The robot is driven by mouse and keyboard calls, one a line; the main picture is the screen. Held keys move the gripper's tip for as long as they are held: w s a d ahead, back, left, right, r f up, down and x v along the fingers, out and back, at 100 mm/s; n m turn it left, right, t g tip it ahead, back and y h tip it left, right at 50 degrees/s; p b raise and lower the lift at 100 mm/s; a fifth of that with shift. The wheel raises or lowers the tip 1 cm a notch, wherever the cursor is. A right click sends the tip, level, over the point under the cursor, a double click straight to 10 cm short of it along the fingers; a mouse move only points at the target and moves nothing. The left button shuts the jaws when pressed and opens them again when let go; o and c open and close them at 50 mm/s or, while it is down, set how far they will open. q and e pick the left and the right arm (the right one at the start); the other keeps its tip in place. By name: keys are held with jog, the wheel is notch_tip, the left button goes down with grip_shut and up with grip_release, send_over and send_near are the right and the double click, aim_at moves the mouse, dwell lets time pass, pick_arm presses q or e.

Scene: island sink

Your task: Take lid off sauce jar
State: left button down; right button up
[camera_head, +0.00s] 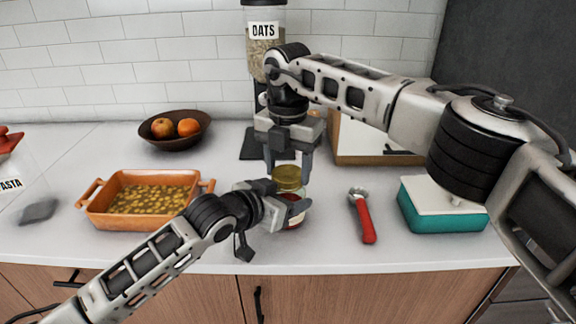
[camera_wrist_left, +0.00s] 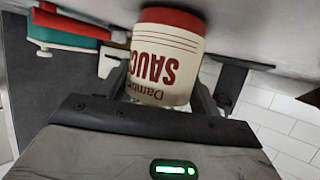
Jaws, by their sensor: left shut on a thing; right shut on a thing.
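The sauce jar (camera_head: 295,217) stands on the white counter, mostly hidden behind my left gripper (camera_head: 290,206). In the left wrist view the jar (camera_wrist_left: 168,55) appears upside down, with a cream label, red lettering and a red band. My left gripper is shut on the jar's side, a finger on each side of it. My right gripper (camera_head: 289,176) points down from above and is shut on the gold lid (camera_head: 287,172). The lid is above the jar; I cannot tell whether it still touches the rim.
An orange casserole dish (camera_head: 110,222) stands at left, with a fruit bowl (camera_head: 157,137) behind it. A red-handled tool (camera_head: 363,217) and a teal box with a white top (camera_head: 441,211) lie at right. An oats dispenser (camera_head: 263,50) stands behind my right gripper.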

pick_arm(q)
jog(key=shift+a, duration=0.1)
pick_arm(e)
jog(key=n, duration=0.5)
pick_arm(q)
jog(key=shift+w, duration=0.1)
pick_arm(e)
jog(key=n, duration=0.4)
jog(key=shift+n, duration=0.4)
jog(key=o, duration=1.1)
jog(key=shift+s+a, duration=0.1)
jog(key=shift+a, duration=0.15)
